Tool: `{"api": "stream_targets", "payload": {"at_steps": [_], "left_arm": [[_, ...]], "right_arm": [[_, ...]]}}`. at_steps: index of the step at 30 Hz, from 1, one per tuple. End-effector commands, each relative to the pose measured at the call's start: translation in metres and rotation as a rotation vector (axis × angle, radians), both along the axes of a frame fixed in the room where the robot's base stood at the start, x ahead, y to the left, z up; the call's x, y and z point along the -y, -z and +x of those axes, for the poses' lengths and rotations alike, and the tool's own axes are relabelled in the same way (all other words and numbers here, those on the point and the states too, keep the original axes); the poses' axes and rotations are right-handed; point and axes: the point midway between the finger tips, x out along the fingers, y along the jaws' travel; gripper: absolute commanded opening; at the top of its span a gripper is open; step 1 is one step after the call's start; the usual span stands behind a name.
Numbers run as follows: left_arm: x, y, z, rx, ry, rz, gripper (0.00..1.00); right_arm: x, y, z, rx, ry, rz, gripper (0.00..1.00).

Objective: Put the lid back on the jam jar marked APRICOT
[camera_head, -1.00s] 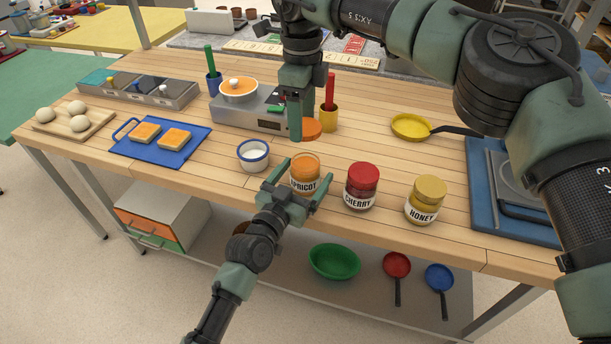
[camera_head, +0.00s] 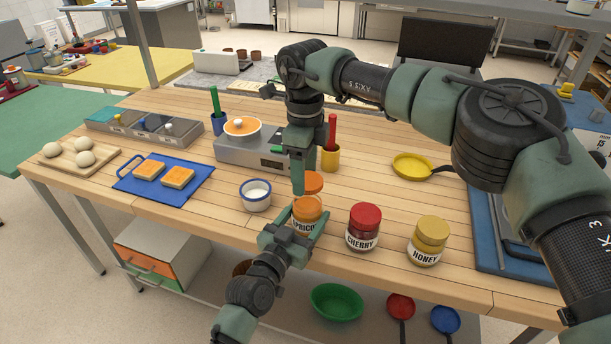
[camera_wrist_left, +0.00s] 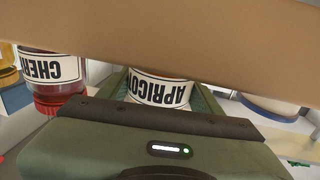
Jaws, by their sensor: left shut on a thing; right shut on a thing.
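The jar marked APRICOT (camera_head: 305,228) stands at the table's front, with an orange top part. My left gripper (camera_head: 306,214) is shut on it from the front, one finger on each side. The APRICOT label also shows upside down between the fingers in the left wrist view (camera_wrist_left: 160,91). An orange lid (camera_head: 313,183) is held by my right gripper (camera_head: 300,184), just above and behind the jar's top. The lid looks roughly level and apart from the jar. The right gripper's far finger is partly hidden.
The CHERRY jar (camera_head: 363,228) and HONEY jar (camera_head: 429,242) stand to the right, lids on. A white bowl with a blue rim (camera_head: 256,204) stands close on the left.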

Motion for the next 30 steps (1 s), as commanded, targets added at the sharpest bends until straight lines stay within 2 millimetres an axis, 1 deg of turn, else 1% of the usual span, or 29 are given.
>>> {"api": "stream_targets", "payload": {"at_steps": [1,3,19,30], "left_arm": [[0.0,0.0,0.0,-0.001,0.0,0.0,0.0],[0.0,0.0,0.0,-0.001,0.0,0.0,0.0],[0.0,0.0,0.0,-0.001,0.0,0.0,0.0],[0.0,0.0,0.0,-0.001,0.0,0.0,0.0]], "right_arm": [[0.0,0.008,-0.001,-0.003,0.0,-0.001,0.21],[0.0,0.015,0.0,0.0,0.001,-0.001,0.21],[0.0,0.016,0.0,0.001,0.0,-0.001,0.21],[0.0,0.033,0.0,0.001,-0.001,-0.001,0.21]]}}
